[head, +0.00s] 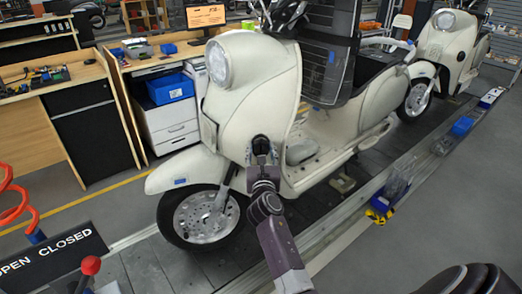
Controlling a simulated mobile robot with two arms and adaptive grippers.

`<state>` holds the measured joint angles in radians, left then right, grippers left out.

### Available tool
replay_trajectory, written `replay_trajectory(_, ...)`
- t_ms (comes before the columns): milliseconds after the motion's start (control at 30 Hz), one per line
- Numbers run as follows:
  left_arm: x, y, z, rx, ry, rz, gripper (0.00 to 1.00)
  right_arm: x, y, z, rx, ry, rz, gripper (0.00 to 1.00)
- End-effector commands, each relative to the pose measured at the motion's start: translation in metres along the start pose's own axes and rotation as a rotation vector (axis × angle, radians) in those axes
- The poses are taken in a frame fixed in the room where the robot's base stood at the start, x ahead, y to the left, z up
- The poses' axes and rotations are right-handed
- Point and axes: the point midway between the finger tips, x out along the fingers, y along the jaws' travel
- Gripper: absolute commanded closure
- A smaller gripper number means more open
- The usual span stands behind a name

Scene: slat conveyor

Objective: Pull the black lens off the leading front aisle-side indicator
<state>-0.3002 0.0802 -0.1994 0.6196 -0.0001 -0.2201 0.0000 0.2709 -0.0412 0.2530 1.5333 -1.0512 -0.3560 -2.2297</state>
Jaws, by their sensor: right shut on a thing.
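The leading cream scooter (250,85) stands on the slat conveyor with its front wheel toward the lower left. My right gripper (262,150) is at the aisle side of its front leg shield. It is shut on the black lens at the front aisle-side indicator. The fingers and the lens are both dark and small, so the lens is mostly hidden. I cannot tell whether the lens is still seated against the body or apart from it. My left gripper is not in view.
A second cream scooter (440,50) stands farther back on the conveyor (150,268). A workbench with a blue tray (170,88) is behind. A red-knobbed lever (90,265) and sign (50,258) are lower left. The right aisle floor is clear.

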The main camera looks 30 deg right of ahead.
Motion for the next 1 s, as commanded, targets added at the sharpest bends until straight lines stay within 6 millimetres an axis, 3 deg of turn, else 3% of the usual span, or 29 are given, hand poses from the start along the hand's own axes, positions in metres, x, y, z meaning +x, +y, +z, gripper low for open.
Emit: replay_trajectory(1000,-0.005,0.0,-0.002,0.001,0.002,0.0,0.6,-0.011,0.0,0.001,0.0,0.0,0.001,0.79)
